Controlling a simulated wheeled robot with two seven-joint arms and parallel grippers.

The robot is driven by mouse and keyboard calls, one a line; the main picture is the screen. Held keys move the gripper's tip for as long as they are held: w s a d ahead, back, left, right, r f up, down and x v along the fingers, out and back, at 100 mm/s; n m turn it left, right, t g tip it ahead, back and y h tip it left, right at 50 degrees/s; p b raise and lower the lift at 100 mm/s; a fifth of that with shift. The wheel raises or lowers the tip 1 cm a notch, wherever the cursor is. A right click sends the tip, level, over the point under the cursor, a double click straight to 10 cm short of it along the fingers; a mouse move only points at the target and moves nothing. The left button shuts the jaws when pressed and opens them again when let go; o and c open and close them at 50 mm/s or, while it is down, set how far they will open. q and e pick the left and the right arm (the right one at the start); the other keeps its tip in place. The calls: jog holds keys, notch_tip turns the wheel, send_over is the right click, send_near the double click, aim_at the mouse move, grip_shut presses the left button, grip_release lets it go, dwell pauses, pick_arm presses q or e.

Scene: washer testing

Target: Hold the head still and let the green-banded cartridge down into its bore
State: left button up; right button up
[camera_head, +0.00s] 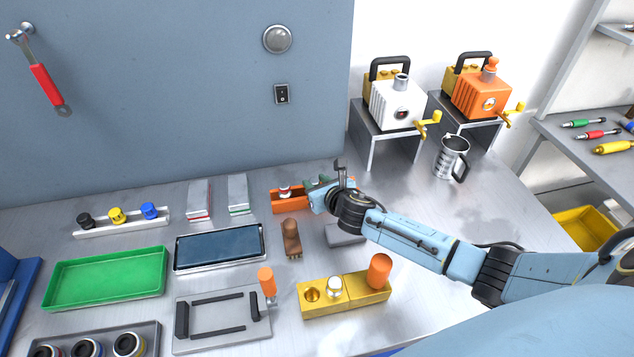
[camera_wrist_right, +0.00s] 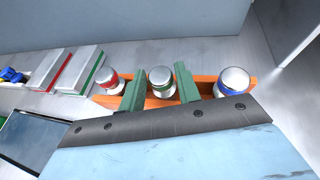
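The green-banded cartridge (camera_wrist_right: 160,80) has a silver top and stands upright in the middle of an orange rack (camera_wrist_right: 210,85). A red-banded cartridge (camera_wrist_right: 107,82) is on its left and a blue-banded one (camera_wrist_right: 233,82) on its right. My right gripper (camera_wrist_right: 160,86) has its two green fingers on either side of the green-banded cartridge; whether they touch it I cannot tell. In the head view my right gripper (camera_head: 318,184) covers much of the rack (camera_head: 288,203). A yellow block (camera_head: 345,303) has an open bore (camera_head: 312,295), a silver-topped piece and an orange cylinder. My left gripper is out of view.
A grey fixture plate (camera_head: 222,336) with an orange post, a dark blue tray (camera_head: 218,247), a brown piece (camera_head: 291,238) and a green tray (camera_head: 105,280) lie on the bench. White (camera_head: 398,105) and orange (camera_head: 482,95) machines with yellow cranks stand at the back right. A steel jug (camera_head: 451,158) is near them.

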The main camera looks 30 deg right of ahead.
jog(key=o, duration=0.3)
jog(key=p+v, duration=0.1)
jog(key=v, duration=1.2)
jog(key=shift+a+r, duration=0.15)
jog(key=shift+a, duration=0.05)
jog(key=shift+s, duration=0.1)
